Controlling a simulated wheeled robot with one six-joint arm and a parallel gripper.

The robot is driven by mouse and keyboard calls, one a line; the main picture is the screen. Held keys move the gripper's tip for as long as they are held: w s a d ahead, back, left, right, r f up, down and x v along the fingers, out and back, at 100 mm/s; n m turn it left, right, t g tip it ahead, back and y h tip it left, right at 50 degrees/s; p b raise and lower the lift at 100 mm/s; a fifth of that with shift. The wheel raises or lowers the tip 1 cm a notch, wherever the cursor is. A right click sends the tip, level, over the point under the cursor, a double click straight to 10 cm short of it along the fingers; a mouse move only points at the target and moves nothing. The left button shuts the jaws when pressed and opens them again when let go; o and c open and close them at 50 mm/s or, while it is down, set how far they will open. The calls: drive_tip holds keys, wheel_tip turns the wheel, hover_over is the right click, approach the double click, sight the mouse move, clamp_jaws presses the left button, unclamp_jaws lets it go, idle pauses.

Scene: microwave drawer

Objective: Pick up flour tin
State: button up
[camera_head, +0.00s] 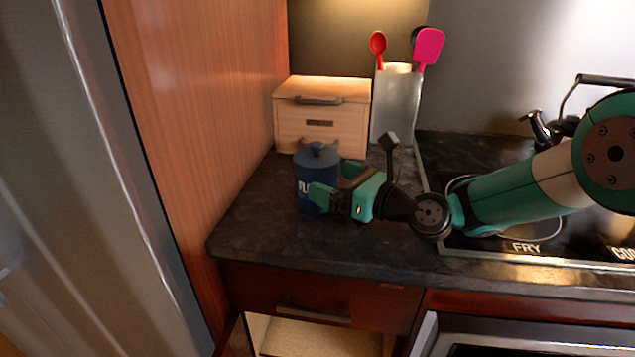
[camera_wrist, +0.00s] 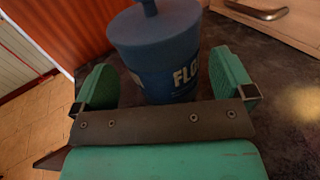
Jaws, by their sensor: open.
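The flour tin (camera_head: 304,172) is a blue cylinder with a knobbed lid and pale lettering. It stands upright on the dark counter, in front of the wooden bread box. My gripper (camera_head: 334,184) reaches it from the right, its fingers level with the tin's body. In the wrist view the tin (camera_wrist: 160,50) stands between the two green fingers of my gripper (camera_wrist: 168,86). The fingers are spread, with the tin's lower part between them. A gap shows on the right side; contact on the left cannot be told. The tin's base is hidden by the gripper.
The wooden bread box (camera_head: 322,112) stands behind the tin. A pale utensil holder (camera_head: 396,104) with red and pink utensils stands to its right. A wood panel (camera_head: 205,100) rises at the left. The stove (camera_head: 510,150) lies right. A lower drawer (camera_head: 310,338) is open below the counter (camera_head: 270,238).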

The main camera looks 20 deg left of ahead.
drive_tip(key=x, duration=0.4)
drive_tip(key=shift+p, duration=0.3)
drive_tip(key=c, duration=0.9)
drive_tip(key=shift+o, duration=0.2)
drive_tip(key=shift+r, duration=0.1)
wheel_tip(320, 180, up, 20)
